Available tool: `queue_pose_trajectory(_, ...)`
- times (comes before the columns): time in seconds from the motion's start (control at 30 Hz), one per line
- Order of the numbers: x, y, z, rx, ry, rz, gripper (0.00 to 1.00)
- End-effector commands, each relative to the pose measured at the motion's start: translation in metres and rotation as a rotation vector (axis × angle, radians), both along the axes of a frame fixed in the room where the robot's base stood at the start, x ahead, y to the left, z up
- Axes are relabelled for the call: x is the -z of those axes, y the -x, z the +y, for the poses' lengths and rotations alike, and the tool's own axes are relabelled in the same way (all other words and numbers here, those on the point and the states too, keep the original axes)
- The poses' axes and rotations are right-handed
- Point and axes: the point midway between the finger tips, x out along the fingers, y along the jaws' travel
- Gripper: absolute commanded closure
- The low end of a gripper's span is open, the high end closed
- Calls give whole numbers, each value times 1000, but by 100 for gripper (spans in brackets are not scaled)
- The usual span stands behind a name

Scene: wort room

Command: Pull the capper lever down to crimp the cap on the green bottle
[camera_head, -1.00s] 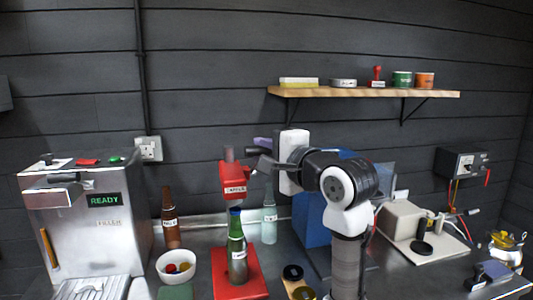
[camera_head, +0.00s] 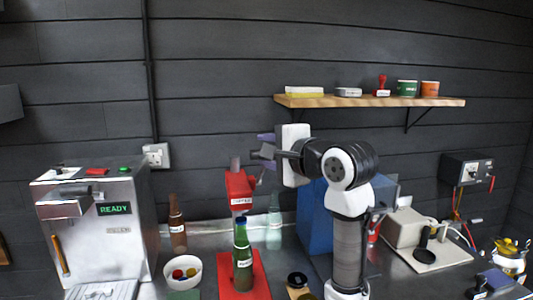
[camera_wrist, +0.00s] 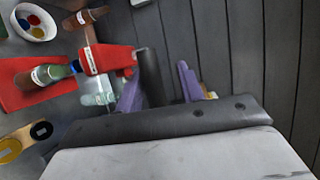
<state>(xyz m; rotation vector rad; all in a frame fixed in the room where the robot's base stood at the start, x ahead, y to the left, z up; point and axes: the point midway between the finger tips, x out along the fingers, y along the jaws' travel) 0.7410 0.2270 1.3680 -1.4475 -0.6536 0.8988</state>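The red capper (camera_head: 240,186) stands on its red base (camera_head: 259,284). The green bottle (camera_head: 243,258) with a blue cap (camera_head: 241,221) stands upright under the capper head. In the wrist view the bottle (camera_wrist: 50,74) lies sideways left of the capper head (camera_wrist: 104,58). My gripper (camera_head: 262,156) is at the upper right of the capper head. In the wrist view its purple fingers (camera_wrist: 158,88) are apart. The dark grey lever (camera_wrist: 150,72) shows between them, with no clear contact. The lever's lower part is hidden behind the gripper body.
A white bowl of coloured caps (camera_head: 183,271) sits left of the capper. A brown bottle (camera_head: 177,225) and a pale bottle (camera_head: 274,228) stand behind. A steel machine (camera_head: 130,245) is at left, a blue box (camera_head: 313,220) behind my arm, and a wooden shelf (camera_head: 370,101) above.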

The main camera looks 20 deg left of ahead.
Motion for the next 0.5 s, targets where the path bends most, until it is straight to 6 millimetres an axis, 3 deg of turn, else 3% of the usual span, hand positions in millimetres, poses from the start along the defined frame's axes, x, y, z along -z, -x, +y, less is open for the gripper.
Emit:
queue_pose_trajectory(0.03,0,-7,-8,23,-6,4,59)
queue_pose_trajectory(0.5,2,-2,-15,23,-4,7,59)
